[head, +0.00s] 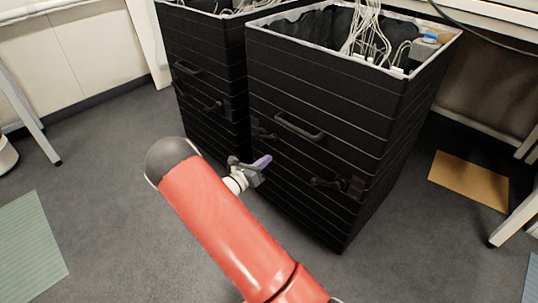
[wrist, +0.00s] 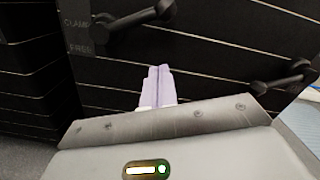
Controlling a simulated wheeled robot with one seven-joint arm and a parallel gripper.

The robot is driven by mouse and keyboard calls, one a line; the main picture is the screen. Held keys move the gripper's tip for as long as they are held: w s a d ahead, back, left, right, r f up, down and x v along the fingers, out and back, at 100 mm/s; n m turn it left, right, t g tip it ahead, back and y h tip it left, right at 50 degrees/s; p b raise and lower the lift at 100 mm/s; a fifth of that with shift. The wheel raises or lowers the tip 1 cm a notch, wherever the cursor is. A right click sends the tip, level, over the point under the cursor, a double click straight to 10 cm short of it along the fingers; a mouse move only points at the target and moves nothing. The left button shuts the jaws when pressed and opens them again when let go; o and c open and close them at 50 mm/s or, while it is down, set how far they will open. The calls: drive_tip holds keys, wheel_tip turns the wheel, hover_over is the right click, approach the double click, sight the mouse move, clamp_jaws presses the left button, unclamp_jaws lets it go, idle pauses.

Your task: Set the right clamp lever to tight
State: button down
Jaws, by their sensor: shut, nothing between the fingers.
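The right clamp lever (head: 335,184) is black and sits low on the right of the nearer black box's front. Its arm lies roughly level, knob to the left of its pivot. It also shows at the right of the wrist view (wrist: 283,77), where any label is not visible. The left clamp lever (head: 264,134) is on the same front; in the wrist view (wrist: 133,22) it points right beside a plate marked CLAMP and FREE. My gripper (head: 263,161) has purple fingers, shut and empty (wrist: 158,78). It is left of the right lever, apart from it.
The nearer black box (head: 400,115) has a bar handle (head: 299,127) between its levers and cables in its open top. A second black box (head: 212,50) stands close on the left. A brown mat (head: 468,181) lies at right. Floor in front is clear.

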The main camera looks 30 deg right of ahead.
drive_tip(key=v, duration=0.8)
drive_tip(key=shift+a+r, duration=0.15)
drive_tip(key=shift+w, duration=0.1)
drive_tip(key=s+d+r+m+g+y, duration=0.3)
drive_tip(key=s+r+m+g+y, duration=0.45)
drive_tip(key=s+r+m, duration=0.6)
drive_tip(key=s+a+r+m+t+y, duration=0.3)
drive_tip(key=s+a+r+m+y, duration=0.2)
drive_tip(key=s+r+m, duration=0.1)
drive_tip(key=s+a+r+m+t+y+p, duration=0.1)
drive_tip(key=s+a+r+m+t+y, duration=0.2)
drive_tip(key=s, duration=0.6)
wheel_tip(320, 180, up, 3)
drive_tip(key=a+m+y, duration=0.2)
drive_tip(key=m, duration=0.2)
drive_tip(key=shift+s+a+r, duration=0.2)
drive_tip(key=shift+s+a, duration=0.05)
drive_tip(key=shift+a, duration=0.1)
